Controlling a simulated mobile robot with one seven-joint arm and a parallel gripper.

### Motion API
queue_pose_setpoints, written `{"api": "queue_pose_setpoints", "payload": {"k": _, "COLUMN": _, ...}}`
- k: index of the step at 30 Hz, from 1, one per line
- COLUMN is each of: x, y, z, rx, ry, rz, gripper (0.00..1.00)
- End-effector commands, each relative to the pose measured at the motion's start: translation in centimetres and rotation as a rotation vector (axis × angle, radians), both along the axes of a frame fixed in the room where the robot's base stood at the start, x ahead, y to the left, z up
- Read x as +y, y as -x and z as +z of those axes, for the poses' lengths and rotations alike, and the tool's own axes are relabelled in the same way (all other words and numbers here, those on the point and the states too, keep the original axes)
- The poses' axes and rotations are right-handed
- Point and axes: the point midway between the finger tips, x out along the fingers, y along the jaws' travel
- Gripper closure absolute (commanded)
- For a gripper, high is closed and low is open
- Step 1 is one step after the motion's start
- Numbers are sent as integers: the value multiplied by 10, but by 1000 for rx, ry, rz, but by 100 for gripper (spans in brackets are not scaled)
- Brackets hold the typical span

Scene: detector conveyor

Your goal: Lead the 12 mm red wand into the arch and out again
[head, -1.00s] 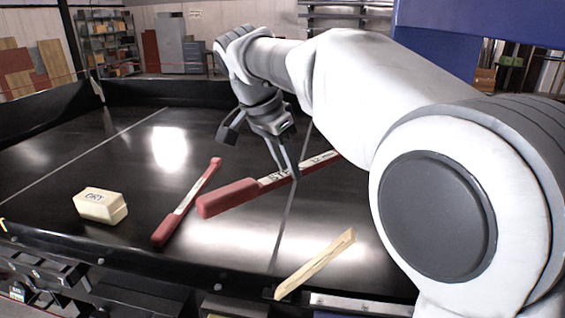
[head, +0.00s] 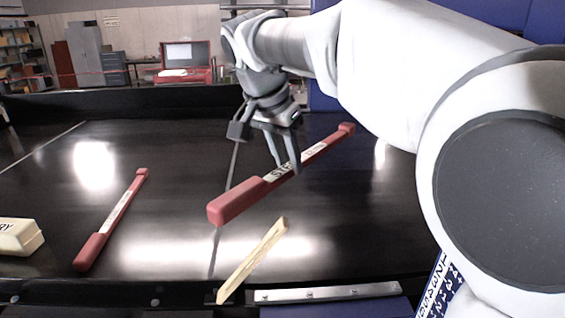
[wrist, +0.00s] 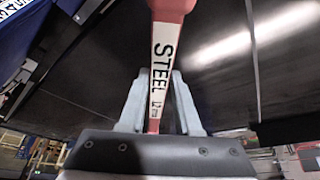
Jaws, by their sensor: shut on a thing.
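The held wand (head: 235,203) is red with a white label; its thick end points to the near left in the head view. The wrist view shows the label (wrist: 162,60), which reads STEEL and a small 12. My gripper (head: 286,168) is shut around the wand's labelled middle; the fingers (wrist: 159,80) lie on both sides of it. The wand appears to be above the black belt, tilted across the picture. Blue panels (head: 480,22) stand behind my arm at the upper right, perhaps part of the arch; its opening is hidden from the head view.
A second red wand (head: 92,248) lies on the black belt (head: 170,215) at left. A cream block (head: 20,237) lettered RY is cut by the left edge. A pale wooden piece (head: 252,262) lies at the near edge. A dark wall (head: 120,102) borders the far side.

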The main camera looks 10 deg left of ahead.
Motion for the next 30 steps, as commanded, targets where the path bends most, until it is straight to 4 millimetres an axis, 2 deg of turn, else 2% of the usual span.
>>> {"api": "queue_pose_setpoints", "payload": {"k": 30, "x": -141, "y": -28, "z": 1, "rx": -2, "ry": 0, "rz": -4, "gripper": 100}}
